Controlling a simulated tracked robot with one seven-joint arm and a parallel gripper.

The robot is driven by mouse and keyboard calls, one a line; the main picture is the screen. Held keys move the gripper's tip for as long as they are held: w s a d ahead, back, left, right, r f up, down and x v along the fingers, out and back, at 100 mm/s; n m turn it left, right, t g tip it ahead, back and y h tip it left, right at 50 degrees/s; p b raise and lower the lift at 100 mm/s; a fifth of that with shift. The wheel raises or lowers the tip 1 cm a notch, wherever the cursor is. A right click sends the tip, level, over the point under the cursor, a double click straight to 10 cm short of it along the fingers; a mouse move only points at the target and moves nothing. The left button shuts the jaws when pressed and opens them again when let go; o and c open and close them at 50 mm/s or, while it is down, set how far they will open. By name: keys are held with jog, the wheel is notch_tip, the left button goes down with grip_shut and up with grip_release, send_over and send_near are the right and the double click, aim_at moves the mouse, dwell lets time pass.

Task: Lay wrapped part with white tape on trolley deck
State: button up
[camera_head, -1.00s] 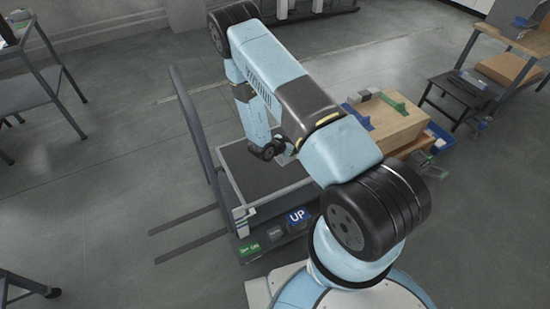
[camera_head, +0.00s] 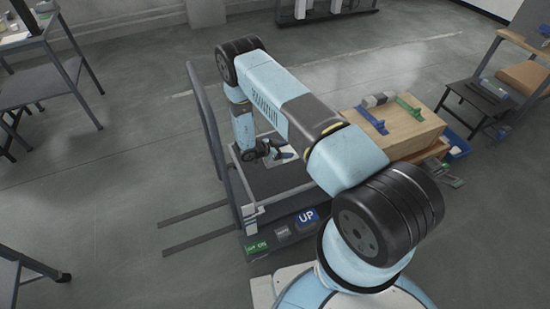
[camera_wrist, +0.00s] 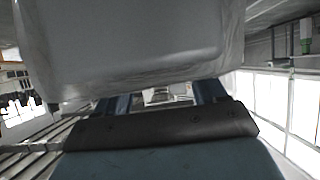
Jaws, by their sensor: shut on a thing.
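The wrapped part (camera_wrist: 125,45) fills the upper half of the wrist view as a large pale, cloudy, smooth-faced block. My gripper (camera_wrist: 168,95) is shut on it; both fingers show at its lower edge. I cannot make out the white tape. In the head view my gripper (camera_head: 281,153) hangs over the back part of the trolley deck (camera_head: 268,182), a dark flat surface with a pale rim. The held part is mostly hidden there by my wrist, and I cannot tell whether it touches the deck.
The trolley's grey handle (camera_head: 205,125) rises on the left of the deck. A wooden box (camera_head: 405,130) stands right of the trolley, with blue and green pieces on top. A blue bin (camera_head: 457,145) is beyond it.

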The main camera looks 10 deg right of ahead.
jog(key=f, duration=0.1)
jog(key=w+a+f, duration=0.2)
jog(key=f, duration=0.1)
jog(key=shift+w+a, duration=0.1)
jog(key=shift+a, duration=0.1)
jog(key=shift+f, duration=1.4)
jog(key=o, duration=1.5)
